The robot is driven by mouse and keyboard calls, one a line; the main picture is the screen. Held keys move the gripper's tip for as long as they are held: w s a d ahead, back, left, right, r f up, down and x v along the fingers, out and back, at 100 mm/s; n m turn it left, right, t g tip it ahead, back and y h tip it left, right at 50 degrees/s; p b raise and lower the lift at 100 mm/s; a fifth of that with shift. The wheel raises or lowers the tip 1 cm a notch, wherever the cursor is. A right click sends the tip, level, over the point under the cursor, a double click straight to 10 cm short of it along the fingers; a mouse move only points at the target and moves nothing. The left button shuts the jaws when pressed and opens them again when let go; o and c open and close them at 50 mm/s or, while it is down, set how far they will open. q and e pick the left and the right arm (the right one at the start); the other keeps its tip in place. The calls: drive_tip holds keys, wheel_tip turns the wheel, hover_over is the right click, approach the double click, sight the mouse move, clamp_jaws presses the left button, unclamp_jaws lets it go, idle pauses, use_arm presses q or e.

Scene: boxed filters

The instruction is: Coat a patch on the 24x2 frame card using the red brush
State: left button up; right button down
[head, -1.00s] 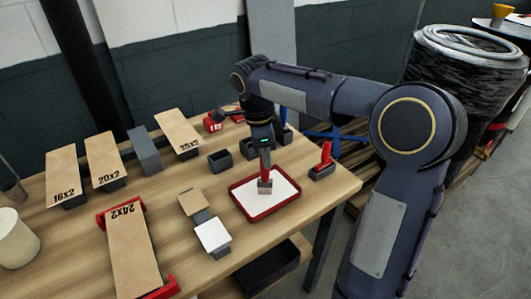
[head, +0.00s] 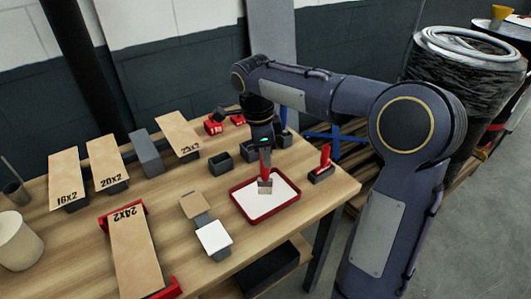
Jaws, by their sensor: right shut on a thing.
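The 24x2 frame card (head: 137,258) is a tan panel lying in a red holder at the front left of the table. My right gripper (head: 263,145) is shut on a red brush (head: 265,166), held upright with its bristles down over the red-rimmed tray (head: 242,205). The tray holds a white surface. The bristles appear to be at or in the white; exact contact is hard to tell. A second red-handled tool (head: 325,158) stands in a dark holder right of the tray. My left gripper is not in view.
Cards marked 16x2 (head: 66,177), 20x2 (head: 105,160) and 25x2 (head: 177,133) stand at the back left. A small tan piece (head: 193,204) and a white piece (head: 214,237) lie between the 24x2 card and tray.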

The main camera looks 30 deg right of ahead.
drive_tip(key=shift+r+p, duration=2.15)
drive_tip(key=shift+r, duration=0.65)
drive_tip(key=shift+s+f, duration=0.1)
drive_tip(key=shift+f, duration=0.05)
